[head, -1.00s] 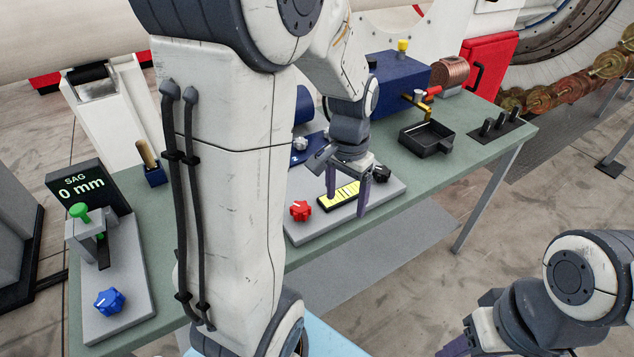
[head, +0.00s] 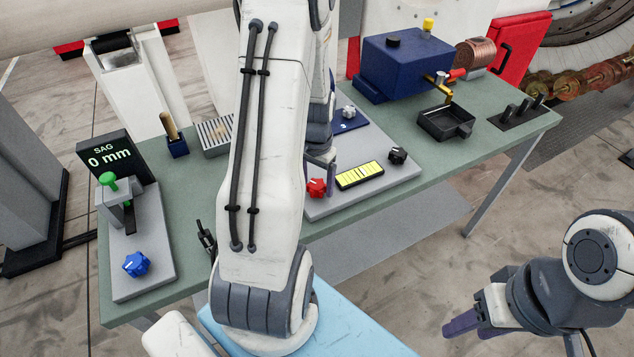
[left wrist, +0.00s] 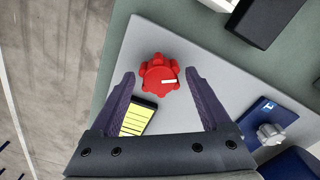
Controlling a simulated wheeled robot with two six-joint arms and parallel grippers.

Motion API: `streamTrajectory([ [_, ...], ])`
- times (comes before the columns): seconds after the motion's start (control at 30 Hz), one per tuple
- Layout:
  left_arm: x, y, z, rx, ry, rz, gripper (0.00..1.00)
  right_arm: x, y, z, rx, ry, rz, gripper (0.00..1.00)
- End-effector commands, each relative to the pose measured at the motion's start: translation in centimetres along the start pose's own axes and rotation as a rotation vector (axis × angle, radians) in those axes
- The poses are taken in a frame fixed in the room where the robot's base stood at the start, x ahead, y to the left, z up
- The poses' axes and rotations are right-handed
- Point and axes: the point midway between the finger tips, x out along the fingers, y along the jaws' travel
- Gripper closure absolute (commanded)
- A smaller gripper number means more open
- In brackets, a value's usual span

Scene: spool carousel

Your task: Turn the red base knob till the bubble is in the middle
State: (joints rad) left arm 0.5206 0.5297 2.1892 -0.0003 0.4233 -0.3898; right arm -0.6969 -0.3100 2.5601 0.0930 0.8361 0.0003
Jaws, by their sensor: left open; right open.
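The red base knob (head: 316,188) stands on the grey plate (head: 400,180), left of the yellow level vial (head: 359,176). In the left wrist view the red knob (left wrist: 158,75), with a white pointer mark, lies between the fingertips of my open left gripper (left wrist: 161,76). I see no finger touching it. The vial (left wrist: 137,117) is partly hidden by a finger; I cannot make out its bubble. In the head view my arm hides part of the left gripper (head: 323,172). My right gripper (head: 462,322) is open and empty, away from the bench.
A black knob (head: 398,155) sits beyond the vial on the same plate. A blue knob (head: 136,264) and a display reading SAG 0 mm (head: 108,157) are at the left. A blue box (head: 405,62) and black tray (head: 445,124) stand further back.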

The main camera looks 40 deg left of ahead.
Motion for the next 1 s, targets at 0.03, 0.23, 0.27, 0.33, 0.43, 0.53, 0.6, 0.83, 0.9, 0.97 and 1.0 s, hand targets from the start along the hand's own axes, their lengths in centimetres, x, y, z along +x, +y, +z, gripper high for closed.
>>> streamTrajectory([
  [0.03,0.41,0.04,0.07,0.000,-0.003,0.001,0.19,-0.09,-0.01,-0.01,0.000,0.000,0.000,0.50],
  [0.23,0.93,0.01,0.03,0.000,0.000,0.000,0.19,-0.10,-0.01,-0.01,0.000,0.000,0.000,0.50],
  [0.27,0.93,0.01,0.02,0.000,0.000,0.000,0.19,-0.10,-0.01,-0.01,0.000,0.000,0.000,0.50],
  [0.33,0.92,0.01,0.02,0.000,0.000,0.000,0.19,-0.09,-0.01,-0.01,0.000,0.000,0.000,0.50],
  [0.43,0.91,0.00,0.02,0.000,0.000,0.000,0.34,-0.09,-0.01,-0.01,0.000,0.000,0.000,0.50],
  [0.53,0.90,0.00,0.02,0.000,0.001,0.000,0.72,-0.09,-0.01,-0.01,0.000,0.000,0.000,0.50],
  [0.6,0.89,0.00,0.02,-0.001,0.001,0.000,0.99,-0.09,-0.01,-0.01,0.000,0.000,0.000,0.50],
  [0.83,0.87,-0.01,0.01,-0.014,0.001,0.000,1.00,-0.12,-0.01,-0.01,0.000,0.000,0.000,0.50],
  [0.9,0.86,-0.02,0.01,-0.032,0.001,0.000,1.00,-0.14,-0.01,-0.01,0.000,0.000,0.000,0.50],
  [0.97,0.85,-0.02,0.01,-0.053,0.000,0.000,1.00,-0.18,-0.01,-0.01,0.000,0.000,0.000,0.50],
  [1.0,0.84,-0.02,0.01,-0.071,0.000,0.000,1.00,-0.20,-0.02,-0.01,0.000,0.000,0.000,0.50],
])
